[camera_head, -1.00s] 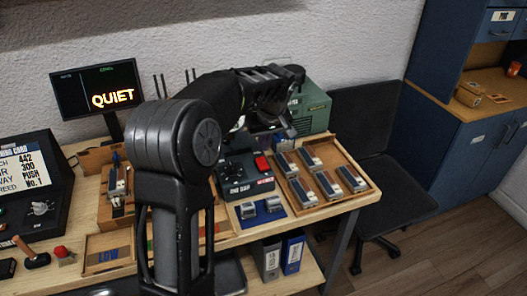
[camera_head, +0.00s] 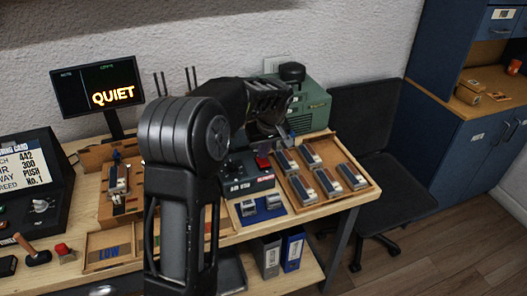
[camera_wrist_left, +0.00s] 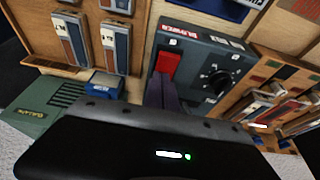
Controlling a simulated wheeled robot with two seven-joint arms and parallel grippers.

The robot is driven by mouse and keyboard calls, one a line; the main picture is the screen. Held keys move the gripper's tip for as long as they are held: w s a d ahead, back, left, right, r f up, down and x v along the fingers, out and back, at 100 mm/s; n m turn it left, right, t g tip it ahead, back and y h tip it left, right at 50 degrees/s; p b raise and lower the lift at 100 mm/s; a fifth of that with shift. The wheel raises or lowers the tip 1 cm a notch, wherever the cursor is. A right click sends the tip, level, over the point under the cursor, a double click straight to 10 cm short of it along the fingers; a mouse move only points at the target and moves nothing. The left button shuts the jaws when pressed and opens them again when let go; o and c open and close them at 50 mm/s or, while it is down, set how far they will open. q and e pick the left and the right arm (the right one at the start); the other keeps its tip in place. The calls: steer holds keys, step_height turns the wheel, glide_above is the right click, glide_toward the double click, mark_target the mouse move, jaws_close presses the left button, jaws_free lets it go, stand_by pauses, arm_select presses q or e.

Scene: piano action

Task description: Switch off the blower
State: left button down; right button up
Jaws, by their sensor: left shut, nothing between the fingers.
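The dark control box (camera_head: 240,180) stands on the bench with a red rocker switch (camera_head: 263,161). In the left wrist view the box (camera_wrist_left: 215,62) shows a label reading BLOWER beside the red rocker (camera_wrist_left: 168,65) and a black round knob (camera_wrist_left: 217,79). My left gripper (camera_head: 279,134) is shut and empty, just above and behind the rocker. In the left wrist view its dark fingers (camera_wrist_left: 161,90) reach to the near edge of the rocker; I cannot tell if they touch. My right gripper is in neither view.
A green machine (camera_head: 312,104) stands behind. A wooden tray (camera_head: 368,190) with several small blocks lies right of the control box. A blue mat (camera_head: 237,217) with small blocks is in front. A screen reading QUIET (camera_head: 98,88) stands at left. A dark chair (camera_head: 365,125) is at right.

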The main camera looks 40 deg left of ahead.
arm_select(q)
steer(key=shift+s+d+f, duration=0.15)
steer(key=shift+f, duration=0.15)
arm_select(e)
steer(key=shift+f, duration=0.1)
arm_select(q)
steer(key=shift+s+d+f, duration=0.1)
steer(key=shift+d, duration=0.05)
steer(key=shift+s+d+b, duration=0.35)
steer(key=shift+d, duration=0.1)
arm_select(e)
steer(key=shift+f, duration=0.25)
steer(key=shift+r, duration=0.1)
